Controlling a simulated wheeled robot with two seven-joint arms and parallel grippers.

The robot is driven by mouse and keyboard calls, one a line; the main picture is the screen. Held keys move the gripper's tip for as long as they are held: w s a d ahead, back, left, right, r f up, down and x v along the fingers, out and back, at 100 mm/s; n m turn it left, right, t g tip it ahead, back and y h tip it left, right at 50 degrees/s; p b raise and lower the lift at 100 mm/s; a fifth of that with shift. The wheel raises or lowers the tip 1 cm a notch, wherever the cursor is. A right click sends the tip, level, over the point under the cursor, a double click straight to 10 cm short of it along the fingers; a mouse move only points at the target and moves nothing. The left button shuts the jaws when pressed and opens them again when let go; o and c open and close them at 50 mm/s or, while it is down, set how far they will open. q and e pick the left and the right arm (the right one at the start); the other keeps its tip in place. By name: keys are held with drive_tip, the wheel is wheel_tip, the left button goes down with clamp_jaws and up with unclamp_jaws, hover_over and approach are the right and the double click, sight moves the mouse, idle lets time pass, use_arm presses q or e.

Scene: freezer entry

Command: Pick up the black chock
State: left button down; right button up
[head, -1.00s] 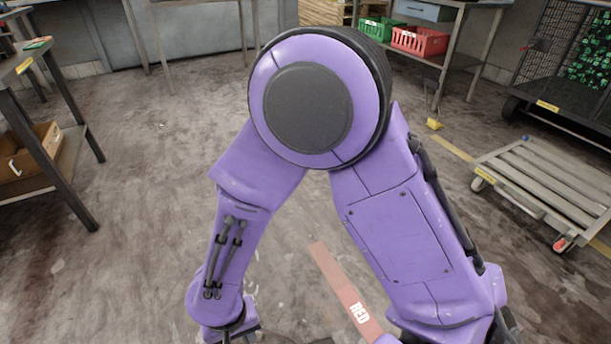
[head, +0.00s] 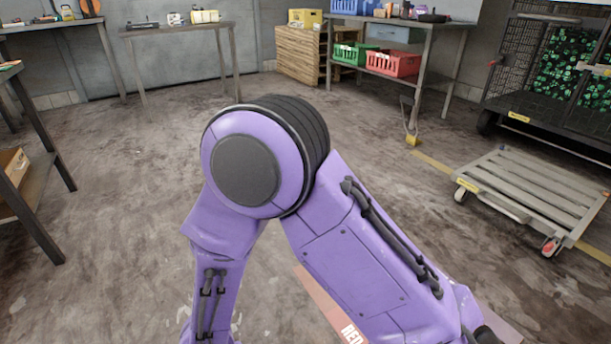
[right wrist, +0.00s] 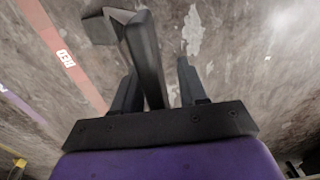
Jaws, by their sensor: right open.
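In the right wrist view my right gripper (right wrist: 157,80) has its two dark fingers apart. A dark grey, angular piece, which looks like the black chock (right wrist: 147,58), stands between the fingers and reaches beyond their tips. It has a blocky part bending off to the upper left. I cannot tell whether either finger touches it. The head view shows no gripper and no clear chock; my purple arm hides the middle of the floor there. My left gripper is in neither view.
A low slatted trolley (head: 530,192) stands at right, before a wire cage cart (head: 545,108). A shelf table with a green crate (head: 352,53) and a red crate (head: 393,64) is at the back. A red floor stripe (right wrist: 63,54) runs beside the gripper. Open floor lies at left.

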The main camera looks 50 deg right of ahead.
drive_tip(key=shift+f, duration=0.25)
idle(0.3)
clamp_jaws()
idle(1.3)
